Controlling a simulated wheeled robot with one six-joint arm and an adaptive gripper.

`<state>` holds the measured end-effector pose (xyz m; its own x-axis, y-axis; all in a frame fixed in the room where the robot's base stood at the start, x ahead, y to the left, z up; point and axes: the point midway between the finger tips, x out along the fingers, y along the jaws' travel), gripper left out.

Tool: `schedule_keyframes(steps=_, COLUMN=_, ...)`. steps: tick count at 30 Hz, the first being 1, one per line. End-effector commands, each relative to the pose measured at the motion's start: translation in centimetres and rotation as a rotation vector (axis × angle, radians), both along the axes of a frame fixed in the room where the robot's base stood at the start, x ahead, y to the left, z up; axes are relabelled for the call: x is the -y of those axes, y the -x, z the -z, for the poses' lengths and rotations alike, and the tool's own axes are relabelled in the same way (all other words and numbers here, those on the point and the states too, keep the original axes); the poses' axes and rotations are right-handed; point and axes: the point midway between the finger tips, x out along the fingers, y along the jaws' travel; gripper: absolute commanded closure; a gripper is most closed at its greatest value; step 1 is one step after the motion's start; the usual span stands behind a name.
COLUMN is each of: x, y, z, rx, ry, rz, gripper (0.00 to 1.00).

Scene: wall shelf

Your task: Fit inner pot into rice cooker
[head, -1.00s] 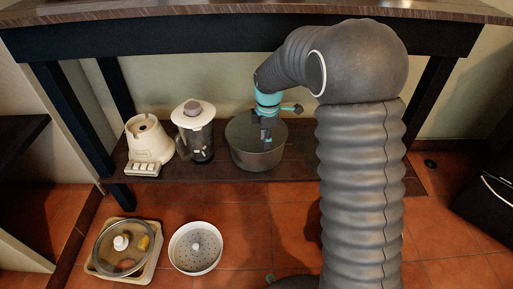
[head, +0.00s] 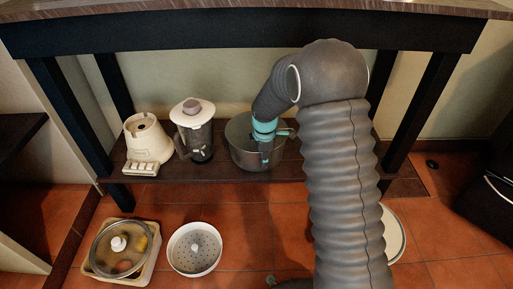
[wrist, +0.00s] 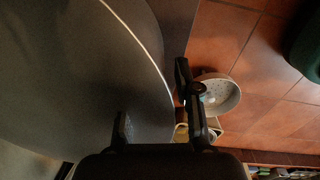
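A wide dark grey round pot (head: 242,153) stands on the low shelf board and looks like the inner pot. My gripper (head: 265,157) is at its near right side in the head view. In the wrist view my gripper (wrist: 155,108) is open, one finger over the pot's inside and the other outside its rim. The pot's rim (wrist: 140,48) passes between the fingers, and a gap shows beside them. I cannot clearly make out a rice cooker body. A round pale-rimmed thing (head: 394,238) on the floor is partly hidden behind my arm.
A cream appliance base (head: 148,145) and a lidded jug (head: 195,135) stand left of the pot. A glass-lidded beige container (head: 122,250) and a white perforated basket (head: 194,250) are on the floor. The tabletop edge (head: 250,32) overhangs the shelf.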

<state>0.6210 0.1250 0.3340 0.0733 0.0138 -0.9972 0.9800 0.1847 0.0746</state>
Motion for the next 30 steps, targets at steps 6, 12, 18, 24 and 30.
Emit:
schedule_keyframes(steps=6, x=-0.1, y=-0.2, z=2.4, rx=-0.001, ry=0.000, rz=0.000, gripper=0.68)
schedule_keyframes(steps=12, x=-0.1, y=-0.2, z=2.4, rx=-0.001, ry=0.000, rz=0.000, gripper=0.70)
schedule_keyframes(steps=18, x=-0.1, y=-0.2, z=2.4, rx=-0.001, ry=0.000, rz=0.000, gripper=1.00)
schedule_keyframes(steps=24, x=-0.1, y=-0.2, z=2.3, rx=0.001, ry=0.000, rz=0.000, gripper=1.00)
schedule_keyframes(steps=30, x=-0.1, y=-0.2, z=2.1, rx=0.001, ry=0.000, rz=0.000, gripper=1.00)
